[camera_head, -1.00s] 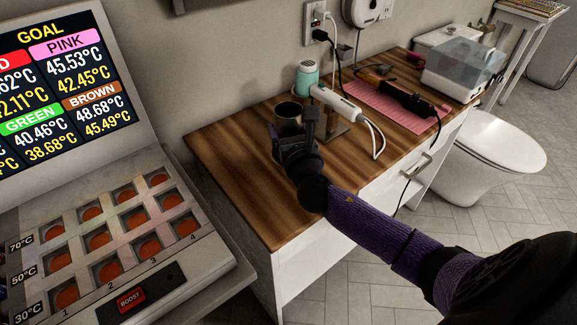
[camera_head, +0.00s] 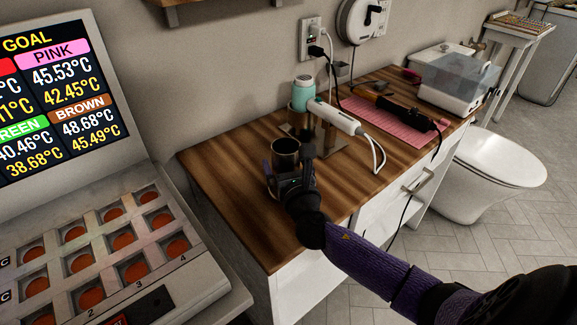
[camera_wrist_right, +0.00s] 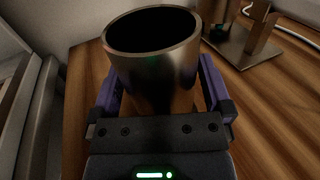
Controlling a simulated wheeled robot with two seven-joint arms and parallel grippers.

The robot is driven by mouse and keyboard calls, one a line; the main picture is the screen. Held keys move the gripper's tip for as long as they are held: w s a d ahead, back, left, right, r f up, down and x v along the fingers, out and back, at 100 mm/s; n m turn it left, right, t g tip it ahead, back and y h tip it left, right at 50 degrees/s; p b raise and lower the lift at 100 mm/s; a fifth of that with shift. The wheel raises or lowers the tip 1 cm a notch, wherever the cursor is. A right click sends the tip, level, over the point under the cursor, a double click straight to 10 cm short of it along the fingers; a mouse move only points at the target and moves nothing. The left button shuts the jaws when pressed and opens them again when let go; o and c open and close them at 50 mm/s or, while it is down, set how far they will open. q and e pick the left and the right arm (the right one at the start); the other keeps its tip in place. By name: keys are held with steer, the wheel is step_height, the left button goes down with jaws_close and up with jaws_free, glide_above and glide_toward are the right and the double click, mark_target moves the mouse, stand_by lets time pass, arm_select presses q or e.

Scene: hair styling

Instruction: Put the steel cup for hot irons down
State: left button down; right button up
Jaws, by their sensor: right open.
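The steel cup (camera_head: 285,151) stands upright on the wooden counter near its left part. In the right wrist view the cup (camera_wrist_right: 155,62) is large, with a dark, empty-looking inside. My right gripper (camera_head: 289,168) is at the cup, with one finger on either side of it. The jaws are open, and the purple fingers also show beside the cup in the right wrist view (camera_wrist_right: 157,98). The cup's lower part is hidden behind the gripper. My left gripper is not in view.
Just behind the cup is a metal stand (camera_head: 325,137) holding a white iron (camera_head: 334,116) and a mint-coloured bottle (camera_head: 302,92). A pink mat (camera_head: 385,122) with a black-and-orange tool (camera_head: 397,107) lies farther right. The counter's (camera_head: 222,172) left part is clear.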

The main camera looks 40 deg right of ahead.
steer(key=p+v, duration=0.2)
steer(key=v, duration=0.9)
steer(key=shift+s+a+r, duration=0.1)
steer(key=shift+s+r, duration=0.05)
steer(key=shift+s, duration=0.35)
